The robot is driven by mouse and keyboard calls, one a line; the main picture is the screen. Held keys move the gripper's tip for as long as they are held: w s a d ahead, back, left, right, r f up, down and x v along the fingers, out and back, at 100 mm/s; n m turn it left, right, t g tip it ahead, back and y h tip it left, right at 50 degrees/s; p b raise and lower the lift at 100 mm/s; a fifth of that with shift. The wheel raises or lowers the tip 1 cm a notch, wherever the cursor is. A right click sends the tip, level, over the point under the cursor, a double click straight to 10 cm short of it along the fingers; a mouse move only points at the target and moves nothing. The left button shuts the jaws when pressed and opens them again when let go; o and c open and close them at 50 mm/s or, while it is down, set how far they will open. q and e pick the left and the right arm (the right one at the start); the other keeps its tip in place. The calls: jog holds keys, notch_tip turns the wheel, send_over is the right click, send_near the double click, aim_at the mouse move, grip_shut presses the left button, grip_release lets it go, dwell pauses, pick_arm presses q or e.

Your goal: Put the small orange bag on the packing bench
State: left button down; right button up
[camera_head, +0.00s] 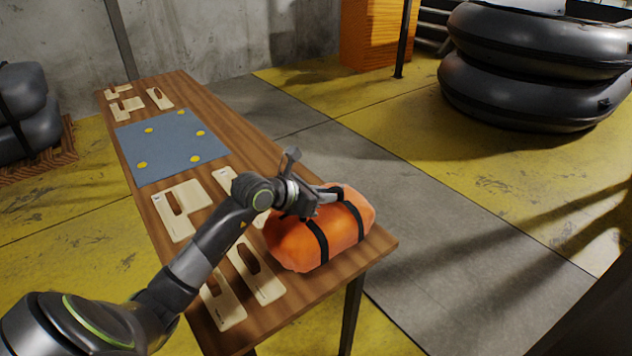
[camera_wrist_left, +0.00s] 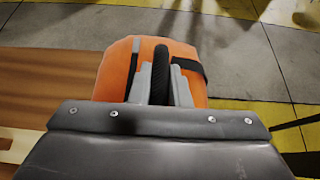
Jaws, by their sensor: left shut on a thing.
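The small orange bag (camera_head: 325,238) with black straps is at the near right corner of the wooden packing bench (camera_head: 190,90). In the head view it looks to be on or just above the bench top; I cannot tell which. My left gripper (camera_head: 326,195) is over the bag, shut on its black handle. In the left wrist view the fingers (camera_wrist_left: 160,85) close around the dark handle, with the orange bag (camera_wrist_left: 118,62) behind them. My right gripper is not in view.
Several pale wooden pieces with slots (camera_head: 180,208) and a blue-grey mat with yellow dots (camera_head: 168,147) lie on the bench. Black inflatable boats (camera_head: 535,75) are stacked at the back right. An orange cabinet (camera_head: 370,35) and a dark post stand behind. The grey floor strip is clear.

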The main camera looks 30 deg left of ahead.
aim_at(323, 208)
pick_arm(q)
jog(key=shift+w+f, duration=0.15)
jog(key=shift+f, duration=1.9)
jog(key=c, duration=1.7)
grip_release()
jog(key=shift+f, duration=0.2)
jog(key=o, duration=0.3)
jog(key=shift+r, duration=0.1)
jog(key=shift+o, duration=0.2)
